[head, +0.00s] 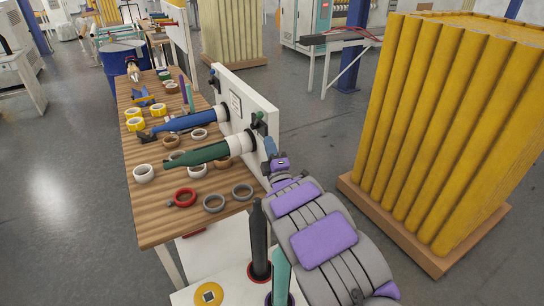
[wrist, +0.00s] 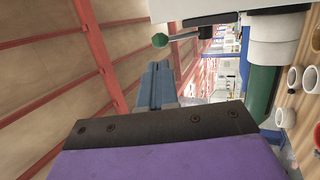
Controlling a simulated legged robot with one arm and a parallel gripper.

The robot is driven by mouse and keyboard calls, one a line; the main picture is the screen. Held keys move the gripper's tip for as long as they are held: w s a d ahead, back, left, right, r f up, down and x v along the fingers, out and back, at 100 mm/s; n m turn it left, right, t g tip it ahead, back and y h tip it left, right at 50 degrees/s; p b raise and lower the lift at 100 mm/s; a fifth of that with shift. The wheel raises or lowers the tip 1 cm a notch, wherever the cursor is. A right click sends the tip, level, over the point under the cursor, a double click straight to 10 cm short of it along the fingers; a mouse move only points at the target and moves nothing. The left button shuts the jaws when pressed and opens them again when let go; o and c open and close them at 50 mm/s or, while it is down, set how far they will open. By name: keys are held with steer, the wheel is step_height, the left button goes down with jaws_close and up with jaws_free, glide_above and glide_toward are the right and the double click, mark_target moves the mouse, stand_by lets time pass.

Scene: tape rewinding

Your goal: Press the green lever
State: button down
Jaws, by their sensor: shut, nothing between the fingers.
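The green lever (head: 261,119) sticks up from a black mount on the near end of the white panel. In the wrist view its round green knob (wrist: 160,40) stands on a thin arm. My gripper (head: 269,146) is beside the near end of the panel, a little below the lever in the head view. In the wrist view its blue-grey fingers (wrist: 158,68) are shut and empty, close to the knob with a gap in the picture. I cannot tell the gap in depth.
The white panel (head: 233,102) borders the wooden workbench (head: 158,214). A green roll (head: 200,154) and a blue roll (head: 185,121) extend from it. Several tape rolls lie on the bench. A yellow column stack (head: 430,120) stands at right. Open floor lies between.

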steer(key=shift+b+x, duration=0.85)
steer(key=shift+x, duration=3.1)
steer(key=shift+w+r, duration=0.1)
